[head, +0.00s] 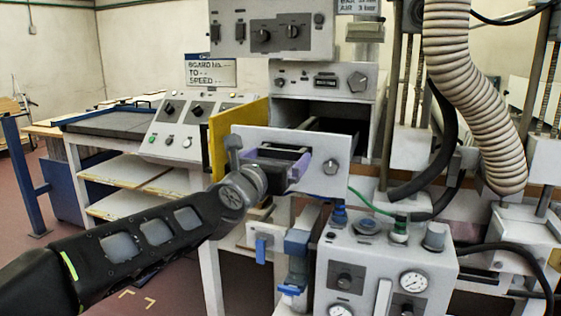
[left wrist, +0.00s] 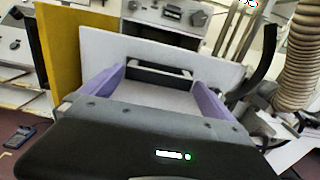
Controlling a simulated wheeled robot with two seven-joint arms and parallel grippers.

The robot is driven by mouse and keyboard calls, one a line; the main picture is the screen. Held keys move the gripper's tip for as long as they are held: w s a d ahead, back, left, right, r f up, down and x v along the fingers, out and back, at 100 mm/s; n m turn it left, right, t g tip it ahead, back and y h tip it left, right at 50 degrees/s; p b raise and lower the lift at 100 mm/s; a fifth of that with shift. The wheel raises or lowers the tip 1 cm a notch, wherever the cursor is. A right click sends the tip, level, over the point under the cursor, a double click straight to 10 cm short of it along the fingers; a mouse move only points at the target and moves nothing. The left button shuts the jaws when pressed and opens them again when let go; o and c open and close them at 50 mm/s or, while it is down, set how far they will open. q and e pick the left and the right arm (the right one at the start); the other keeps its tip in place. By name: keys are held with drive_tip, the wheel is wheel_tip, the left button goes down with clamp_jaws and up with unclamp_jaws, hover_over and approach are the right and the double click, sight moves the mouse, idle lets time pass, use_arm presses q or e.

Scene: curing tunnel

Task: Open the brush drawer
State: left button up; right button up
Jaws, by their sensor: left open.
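The brush drawer has a pale grey front panel (head: 338,150) that stands out from the grey cabinet (head: 325,82), with a dark gap and a rail showing behind its top edge. The panel also fills the middle of the left wrist view (left wrist: 98,48). A dark bar handle (left wrist: 160,72) is on the panel. My left gripper (head: 292,165) is in front of the panel at the handle. In the left wrist view its two purple fingers (left wrist: 160,85) are spread apart, one toward each end of the handle. Whether they touch it I cannot tell. My right gripper is not in view.
A yellow panel (head: 238,132) stands just left of the drawer front. A sloped control box (head: 190,128) is further left. Below right is a grey box with gauges (head: 385,265). A ribbed hose (head: 470,90) and black cables hang at the right.

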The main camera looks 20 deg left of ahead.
use_arm(q)
drive_tip(key=s+b, duration=0.2)
drive_tip(key=s, duration=0.3)
drive_tip(key=shift+a, duration=0.15)
